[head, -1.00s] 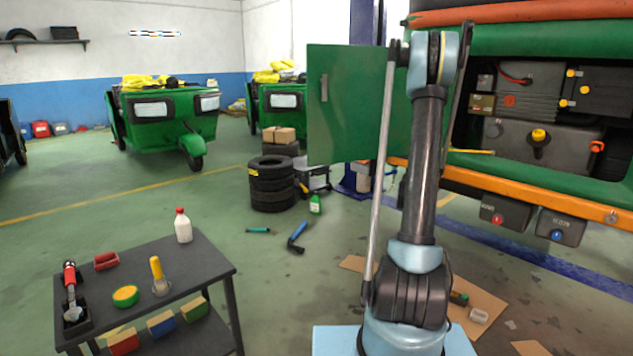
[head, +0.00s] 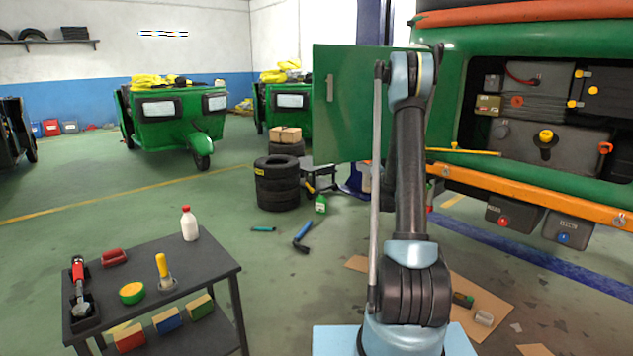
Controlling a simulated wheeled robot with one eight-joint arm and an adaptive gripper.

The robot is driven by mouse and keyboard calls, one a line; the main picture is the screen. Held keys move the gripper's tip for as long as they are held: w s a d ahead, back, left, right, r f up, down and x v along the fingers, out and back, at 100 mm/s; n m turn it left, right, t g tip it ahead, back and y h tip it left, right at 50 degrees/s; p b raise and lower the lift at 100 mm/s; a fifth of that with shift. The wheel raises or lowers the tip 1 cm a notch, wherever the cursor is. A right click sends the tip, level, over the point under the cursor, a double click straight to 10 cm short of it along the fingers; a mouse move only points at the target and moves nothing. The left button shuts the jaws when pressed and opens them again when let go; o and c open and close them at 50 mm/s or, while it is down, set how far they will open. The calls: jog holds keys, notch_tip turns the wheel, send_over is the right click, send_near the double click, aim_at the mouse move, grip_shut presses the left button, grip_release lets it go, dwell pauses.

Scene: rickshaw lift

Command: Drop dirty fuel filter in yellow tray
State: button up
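My arm stands in the middle right of the head view, with its elbow (head: 410,75) high in front of the open green door. My gripper is hidden or out of view, so its fingers and anything in them cannot be seen. I cannot clearly identify a yellow tray. A small pale cylinder (head: 484,318) lies on the floor cardboard, near a dark green-ended cylinder (head: 463,299) partly behind my arm. I cannot tell whether either one is the dirty fuel filter.
The open rickshaw bay (head: 555,110) is at the right, with a yellow rod (head: 463,151) across its lower edge. The green door (head: 345,105) hangs open. A dark cart (head: 205,262) with tools and a white bottle (head: 189,224) stands at lower left. Stacked tires (head: 277,185) stand behind.

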jog(key=shift+w+a+r+y, duration=0.15)
jog(key=shift+a+r, duration=0.05)
jog(key=shift+a, duration=0.35)
jog(key=shift+w+a+r+y, duration=0.15)
jog(key=shift+a+r, duration=0.05)
jog(key=shift+a, duration=0.3)
jog(key=shift+a, duration=0.1)
